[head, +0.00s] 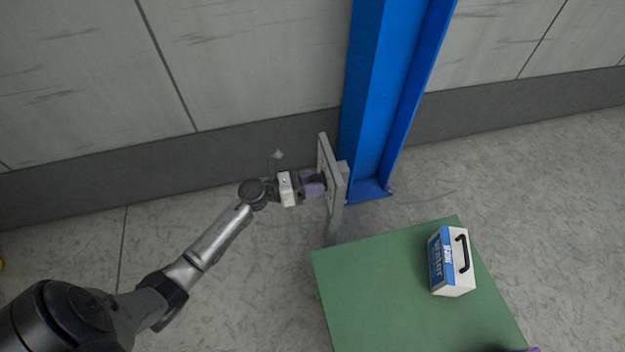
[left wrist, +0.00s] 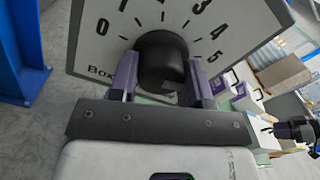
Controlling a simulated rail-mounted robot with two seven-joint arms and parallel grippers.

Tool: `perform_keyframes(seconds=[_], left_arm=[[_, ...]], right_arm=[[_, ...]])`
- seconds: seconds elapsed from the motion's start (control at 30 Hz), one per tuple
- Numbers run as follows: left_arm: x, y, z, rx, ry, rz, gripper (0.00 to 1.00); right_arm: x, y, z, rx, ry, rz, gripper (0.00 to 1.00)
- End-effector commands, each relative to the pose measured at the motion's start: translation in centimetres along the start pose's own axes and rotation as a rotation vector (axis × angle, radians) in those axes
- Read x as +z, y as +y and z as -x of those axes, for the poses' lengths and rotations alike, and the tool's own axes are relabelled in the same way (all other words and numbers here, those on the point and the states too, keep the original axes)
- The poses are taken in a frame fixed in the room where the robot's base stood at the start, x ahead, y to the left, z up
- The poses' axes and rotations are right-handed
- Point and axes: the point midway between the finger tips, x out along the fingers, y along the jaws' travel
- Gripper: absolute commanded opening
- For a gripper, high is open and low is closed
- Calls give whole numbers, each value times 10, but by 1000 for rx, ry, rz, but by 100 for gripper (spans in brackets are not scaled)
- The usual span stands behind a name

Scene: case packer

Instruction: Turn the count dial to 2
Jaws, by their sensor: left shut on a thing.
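The count dial's white panel (left wrist: 210,20) fills the top of the left wrist view. Its printed numbers include 0 at left and 3, 4 and 5 at right; the top is cut off. The black round knob (left wrist: 162,58) sits at its middle. My left gripper (left wrist: 163,85) is shut on the knob, a purple finger on each side. No pointer mark on the knob is clear, so its setting cannot be read. In the head view the panel (head: 333,175) is seen edge-on, with my left gripper (head: 314,185) reaching it from the left.
The panel stands beside a blue post (head: 378,100) near the wall. A green table (head: 375,290) holds a blue and white carton with a black handle (head: 452,262). Purple and white boxes (left wrist: 240,97) show beyond the panel. A dark arm-like part (left wrist: 297,131) is at right.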

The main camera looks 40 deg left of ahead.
Motion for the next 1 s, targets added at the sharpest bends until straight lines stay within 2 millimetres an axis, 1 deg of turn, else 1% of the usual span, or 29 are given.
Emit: perform_keyframes(seconds=[0.03, 0.1, 1.0], left_arm=[[1, -1, 0, 1, 5, 48, 20], [1, -2, -1, 0, 3, 114, 20], [0, -3, 0, 3, -23, 970, 20]], right_arm=[[-2, 0, 7, 0, 0, 0, 43], [-4, 0, 12, 0, 0, 0, 43], [-21, 4, 68, 5, -1, 6, 43]])
